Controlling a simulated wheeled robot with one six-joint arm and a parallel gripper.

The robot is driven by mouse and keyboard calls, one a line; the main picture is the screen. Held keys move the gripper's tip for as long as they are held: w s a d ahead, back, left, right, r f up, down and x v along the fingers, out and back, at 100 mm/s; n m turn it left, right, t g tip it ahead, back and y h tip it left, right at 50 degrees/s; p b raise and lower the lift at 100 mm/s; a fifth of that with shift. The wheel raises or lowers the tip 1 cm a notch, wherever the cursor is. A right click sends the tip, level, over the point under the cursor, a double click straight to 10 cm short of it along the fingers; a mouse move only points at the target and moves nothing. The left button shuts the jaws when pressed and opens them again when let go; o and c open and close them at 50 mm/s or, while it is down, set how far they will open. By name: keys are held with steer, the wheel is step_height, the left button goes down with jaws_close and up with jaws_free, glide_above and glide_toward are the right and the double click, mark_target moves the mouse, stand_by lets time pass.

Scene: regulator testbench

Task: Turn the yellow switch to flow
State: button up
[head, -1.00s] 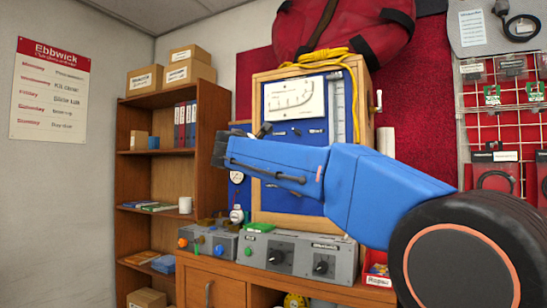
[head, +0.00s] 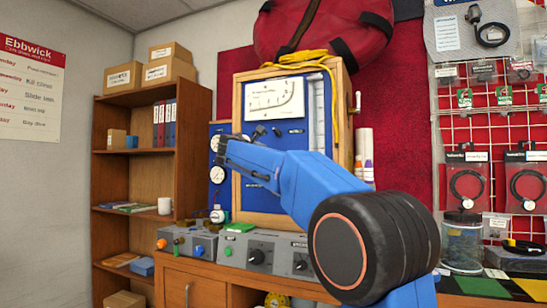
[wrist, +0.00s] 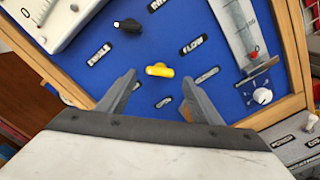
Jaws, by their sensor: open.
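The yellow switch (wrist: 159,70) is on the blue panel (wrist: 225,95), seen in the wrist view between and just beyond my fingertips. Its bar lies roughly level across the picture; I cannot tell which label it points to. The FLOW label (wrist: 193,44) is up and right of it. My gripper (wrist: 159,79) is open, with one finger on each side of the switch in the picture and nothing held. I cannot tell how far it is from the panel. In the head view my gripper (head: 222,150) is before the panel and the yellow switch is hidden.
A black switch (wrist: 128,24) is up and left of the yellow one. A white knob (wrist: 262,95) is at the right, below a vertical gauge (wrist: 240,30). Grey control boxes (head: 255,252) stand below the panel. A wooden frame (head: 340,110) edges it.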

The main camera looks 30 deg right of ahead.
steer(key=shift+x, duration=2.25)
steer(key=c, duration=1.1)
